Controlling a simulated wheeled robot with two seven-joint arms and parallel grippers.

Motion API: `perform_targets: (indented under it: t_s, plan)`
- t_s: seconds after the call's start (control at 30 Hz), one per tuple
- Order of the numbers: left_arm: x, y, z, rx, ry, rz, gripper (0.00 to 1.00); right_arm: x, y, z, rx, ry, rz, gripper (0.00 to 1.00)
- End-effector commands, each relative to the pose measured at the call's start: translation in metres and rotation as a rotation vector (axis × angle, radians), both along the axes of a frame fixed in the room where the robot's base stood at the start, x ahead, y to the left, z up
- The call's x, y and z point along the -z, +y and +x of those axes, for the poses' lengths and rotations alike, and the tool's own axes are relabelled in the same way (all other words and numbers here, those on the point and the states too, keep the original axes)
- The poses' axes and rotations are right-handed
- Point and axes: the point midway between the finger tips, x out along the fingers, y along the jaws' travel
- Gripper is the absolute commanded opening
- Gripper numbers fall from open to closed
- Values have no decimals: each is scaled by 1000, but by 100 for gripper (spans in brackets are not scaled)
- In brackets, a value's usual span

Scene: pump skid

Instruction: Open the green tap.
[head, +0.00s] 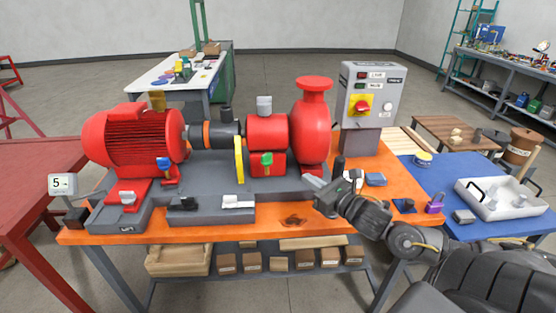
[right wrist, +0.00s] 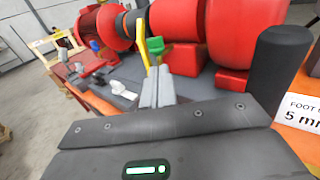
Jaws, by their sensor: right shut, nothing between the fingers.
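The green tap (head: 266,159) is on the front of the red pump block below the grey cap. My right gripper (head: 309,182) is shut and empty, to the right of the tap and nearer to me in the head view. Its closed fingers (right wrist: 158,76) point towards the tap and the yellow part. I see a gap and no clear contact. My left gripper is not in view.
A yellow upright part (head: 239,160) stands just left of the tap. A blue tap (head: 164,164) is further left by the red motor (head: 133,137). The red pump casing (head: 310,130) is to the right. A white tray (head: 502,198) is on the blue mat.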

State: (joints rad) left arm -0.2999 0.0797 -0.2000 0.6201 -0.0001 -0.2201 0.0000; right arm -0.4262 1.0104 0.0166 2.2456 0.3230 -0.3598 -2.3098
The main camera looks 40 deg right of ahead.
Motion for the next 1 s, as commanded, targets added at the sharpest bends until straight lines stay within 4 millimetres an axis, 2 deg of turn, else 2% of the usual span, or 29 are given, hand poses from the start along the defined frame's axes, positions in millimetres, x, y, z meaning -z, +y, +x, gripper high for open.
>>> perform_targets:
  t_s: [0.23, 0.37, 0.57, 1.0]
  plan:
    - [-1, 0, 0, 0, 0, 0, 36, 0, 0, 2, 0, 0, 2, 0]
    - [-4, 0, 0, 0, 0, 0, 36, -2, 0, 10, 1, -2, 2, 0]
    - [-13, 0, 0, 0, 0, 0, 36, -5, 2, 39, 3, -5, 4, 0]
    - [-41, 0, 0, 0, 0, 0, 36, -4, 8, 118, 1, -1, 5, 0]
